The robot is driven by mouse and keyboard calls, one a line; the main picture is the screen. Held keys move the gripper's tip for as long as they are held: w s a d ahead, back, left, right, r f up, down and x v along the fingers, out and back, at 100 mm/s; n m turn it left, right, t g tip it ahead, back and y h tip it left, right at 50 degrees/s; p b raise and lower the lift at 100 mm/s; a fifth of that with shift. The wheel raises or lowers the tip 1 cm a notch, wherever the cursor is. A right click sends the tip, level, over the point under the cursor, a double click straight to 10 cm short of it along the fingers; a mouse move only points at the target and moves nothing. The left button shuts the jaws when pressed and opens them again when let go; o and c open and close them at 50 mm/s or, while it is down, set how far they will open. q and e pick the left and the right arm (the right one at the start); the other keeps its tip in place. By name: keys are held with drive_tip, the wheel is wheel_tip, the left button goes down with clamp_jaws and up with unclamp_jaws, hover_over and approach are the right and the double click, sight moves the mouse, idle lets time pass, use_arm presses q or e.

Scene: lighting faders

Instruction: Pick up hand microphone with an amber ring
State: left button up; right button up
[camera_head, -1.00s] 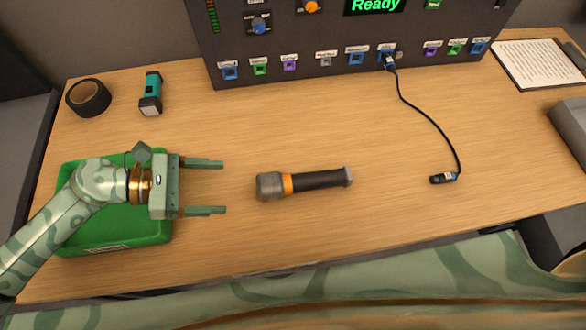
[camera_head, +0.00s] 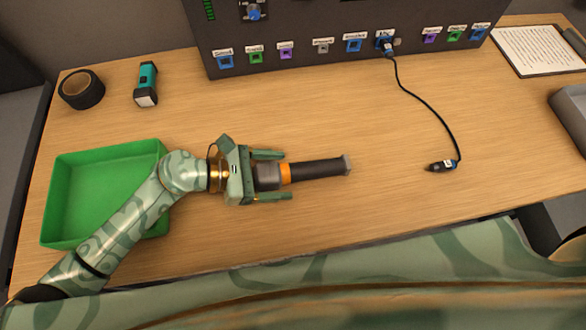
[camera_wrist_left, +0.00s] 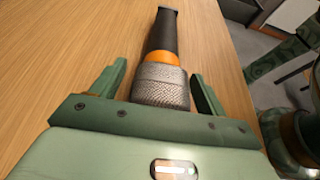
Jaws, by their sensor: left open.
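The hand microphone (camera_head: 318,169) has a dark body, an amber ring and a grey mesh head, and lies on the wooden table. My left gripper (camera_head: 280,175) is open, with its fingers on either side of the microphone's head and ring, showing gaps to both. In the left wrist view the mesh head (camera_wrist_left: 163,85) sits between the two open fingers, the amber ring beyond it and the dark handle pointing away. My right gripper is not in view.
A green tray (camera_head: 60,205) stands at the left, partly behind my left arm. A tape roll (camera_head: 82,89) and a teal flashlight (camera_head: 147,84) lie behind it. A control panel (camera_head: 300,25) with a cable (camera_head: 426,108) stands at the back.

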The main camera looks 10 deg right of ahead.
use_arm(q)
drive_tip(key=c, duration=1.2)
drive_tip(key=shift+r, duration=0.15)
drive_tip(key=shift+c, duration=0.2)
